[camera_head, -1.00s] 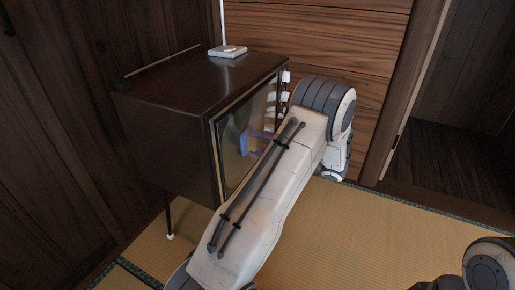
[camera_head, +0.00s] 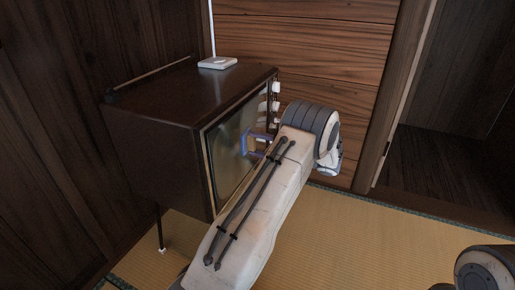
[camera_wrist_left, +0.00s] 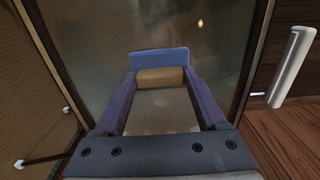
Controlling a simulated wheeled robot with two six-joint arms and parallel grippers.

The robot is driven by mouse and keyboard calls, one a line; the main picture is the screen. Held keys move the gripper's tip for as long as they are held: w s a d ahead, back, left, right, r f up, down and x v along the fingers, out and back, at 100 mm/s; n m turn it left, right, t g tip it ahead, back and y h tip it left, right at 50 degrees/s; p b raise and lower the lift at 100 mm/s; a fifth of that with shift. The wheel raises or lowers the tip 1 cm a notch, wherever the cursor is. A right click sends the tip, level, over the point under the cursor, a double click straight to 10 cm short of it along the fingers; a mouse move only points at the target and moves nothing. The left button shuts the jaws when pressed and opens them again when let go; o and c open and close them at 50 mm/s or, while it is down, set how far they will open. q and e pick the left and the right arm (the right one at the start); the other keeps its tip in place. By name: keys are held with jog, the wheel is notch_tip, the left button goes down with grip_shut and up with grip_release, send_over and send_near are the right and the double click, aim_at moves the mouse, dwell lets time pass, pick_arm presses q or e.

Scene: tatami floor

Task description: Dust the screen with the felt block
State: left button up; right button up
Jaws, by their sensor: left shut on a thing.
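The screen (camera_head: 223,143) is the dull glass front of a dark wooden television cabinet (camera_head: 155,155). It fills much of the left wrist view (camera_wrist_left: 105,30). My left gripper (camera_head: 259,145) is in front of the screen, shut on the felt block (camera_head: 246,144). In the left wrist view, the block shows a blue slab (camera_wrist_left: 160,61) on the screen side and a tan part between the purple fingers of my left gripper (camera_wrist_left: 161,78). The slab is at or very near the glass; I cannot tell if it touches. My left forearm hides the screen's lower right.
Pale knobs (camera_head: 275,89) line the cabinet's far front edge. A white stand with an upright rod (camera_head: 217,62) is on top. Plank walls are behind and left. Tatami floor (camera_head: 340,235) is clear at right. Part of my right arm shows at the lower right.

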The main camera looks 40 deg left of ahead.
aim_at(244, 140)
pick_arm(q)
jog(key=shift+w+a+r, duration=0.25)
jog(key=shift+w+r, duration=0.15)
jog(key=shift+w, duration=0.7)
jog(key=shift+w+a+r, duration=0.2)
jog(key=shift+w+r, duration=0.15)
jog(key=shift+w, duration=0.8)
jog(key=shift+w+a+r, duration=0.25)
jog(key=shift+w+r, duration=0.15)
jog(key=shift+w, duration=0.7)
jog(key=s, duration=0.3)
jog(key=s+d+p, duration=0.1)
jog(key=s, duration=0.2)
jog(key=s+p, duration=0.1)
jog(key=s, duration=0.2)
jog(key=shift+d+f, duration=0.1)
jog(key=shift+d, duration=0.15)
jog(key=shift+s+d+p, duration=0.2)
jog(key=shift+s, duration=0.5)
jog(key=shift+s+d+p, duration=0.2)
jog(key=shift+s+d, duration=0.05)
jog(key=shift+s, duration=0.45)
jog(key=shift+s+d+p, duration=0.2)
jog(key=shift+s, duration=0.5)
jog(key=shift+s+d, duration=0.25)
jog(key=shift+s, duration=0.35)
jog(key=shift+s+d, duration=0.2)
jog(key=shift+s, duration=0.45)
jog(key=shift+s+d, duration=0.25)
jog(key=shift+s, duration=0.35)
